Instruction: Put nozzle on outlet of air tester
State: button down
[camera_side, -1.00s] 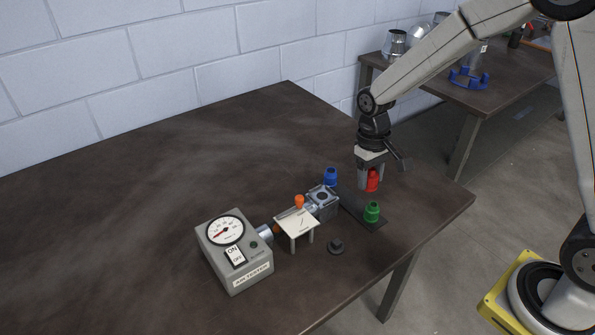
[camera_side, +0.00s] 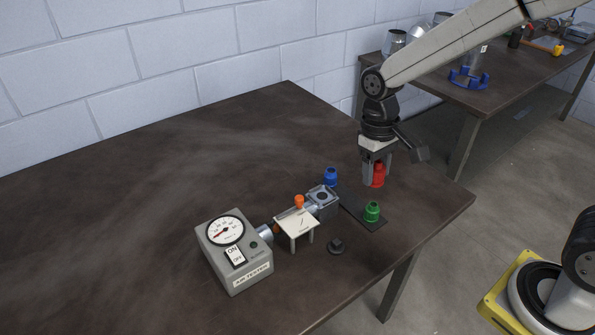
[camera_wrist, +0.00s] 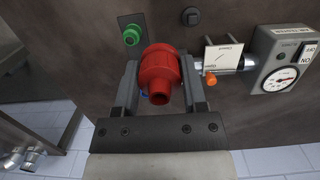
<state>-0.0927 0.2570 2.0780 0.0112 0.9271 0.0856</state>
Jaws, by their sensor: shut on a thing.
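The red nozzle (camera_side: 378,176) is held between the fingers of my gripper (camera_side: 377,172), above the right part of the table. In the wrist view the red nozzle (camera_wrist: 162,76) fills the space between both fingers of my gripper (camera_wrist: 158,80), its narrow open end toward the camera. The air tester (camera_side: 235,252), a grey box with a round gauge, stands left on the table. A metal pipe (camera_side: 265,233) leads right from it, past a white plate (camera_side: 297,222), to a grey square block (camera_side: 322,198). Which opening is the outlet I cannot tell for certain.
A blue nozzle (camera_side: 330,176) and a green nozzle (camera_side: 372,211) stand by a dark strip (camera_side: 350,204). An orange knob (camera_side: 299,201) rises beside the plate. A small dark part (camera_side: 336,246) lies in front. The table's left area is clear.

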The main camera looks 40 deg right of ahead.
jog(key=shift+s+a+r, duration=0.4)
jog(key=shift+s+r, duration=0.25)
jog(key=shift+r, duration=0.05)
jog(key=shift+w, duration=0.15)
jog(key=w+f, duration=0.2)
jog(key=w, duration=0.2)
jog(key=w+f, duration=0.3)
jog(key=w, duration=0.1)
jog(key=w+a+f, duration=0.1)
jog(key=w+f, duration=0.2)
jog(key=w, duration=0.1)
jog(key=shift+w+a+f, duration=0.1)
jog(key=shift+w+f, duration=0.1)
jog(key=shift+f, duration=0.05)
jog(key=shift+w+f, duration=0.4)
jog(key=shift+f, duration=0.05)
jog(key=shift+w+f, duration=0.25)
jog(key=shift+f, duration=1.55)
